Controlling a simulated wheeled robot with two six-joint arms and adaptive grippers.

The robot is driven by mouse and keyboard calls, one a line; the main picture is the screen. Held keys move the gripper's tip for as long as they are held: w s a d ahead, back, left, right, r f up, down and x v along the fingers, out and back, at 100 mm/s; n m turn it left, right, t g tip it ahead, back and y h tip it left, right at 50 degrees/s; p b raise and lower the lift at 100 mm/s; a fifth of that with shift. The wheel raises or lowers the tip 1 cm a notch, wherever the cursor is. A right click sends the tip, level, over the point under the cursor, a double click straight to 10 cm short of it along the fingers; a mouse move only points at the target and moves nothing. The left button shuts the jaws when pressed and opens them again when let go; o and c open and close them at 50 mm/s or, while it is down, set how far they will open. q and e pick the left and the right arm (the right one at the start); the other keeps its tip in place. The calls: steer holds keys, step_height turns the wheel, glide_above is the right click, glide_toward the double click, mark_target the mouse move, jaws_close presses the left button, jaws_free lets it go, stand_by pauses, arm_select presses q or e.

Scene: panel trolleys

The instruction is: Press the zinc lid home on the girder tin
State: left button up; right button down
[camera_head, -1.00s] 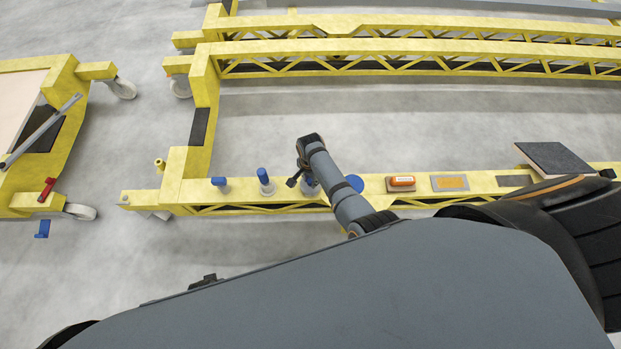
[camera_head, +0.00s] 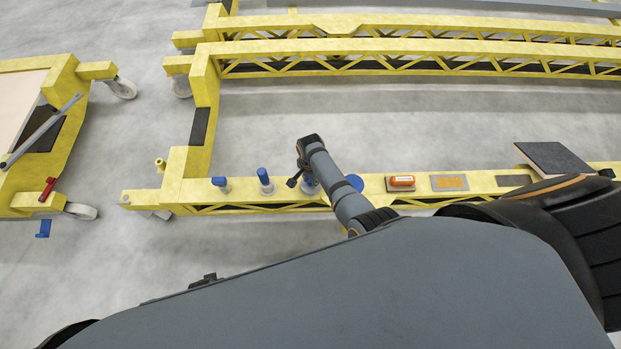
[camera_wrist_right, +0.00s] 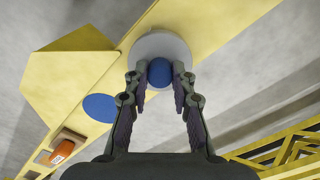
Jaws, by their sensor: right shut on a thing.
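In the right wrist view my right gripper (camera_wrist_right: 160,75) is shut on a blue round knob (camera_wrist_right: 159,72). Around and beneath the knob is a pale grey round lid (camera_wrist_right: 158,43), over the yellow girder (camera_wrist_right: 215,20). The lid hides most of what is under it, so I cannot tell whether it sits flush on the tin. In the head view my right arm reaches over the girder (camera_head: 240,193), and the tin (camera_head: 311,188) there is mostly hidden by my wrist. My left gripper is not in view.
A blue disc (camera_head: 355,182) lies flat on the girder beside the tin. Two blue-topped items (camera_head: 265,181) (camera_head: 221,184) stand to its left. An orange-handled tool (camera_head: 401,182) and a grey plate with an orange patch (camera_head: 450,183) lie to the right, with a tilted dark panel (camera_head: 553,158) farther right.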

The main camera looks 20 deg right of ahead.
stand_by(0.3)
steer(key=c, duration=1)
jaws_free()
steer(key=shift+c, duration=0.2)
steer(key=shift+o, duration=0.3)
steer(key=o, duration=0.4)
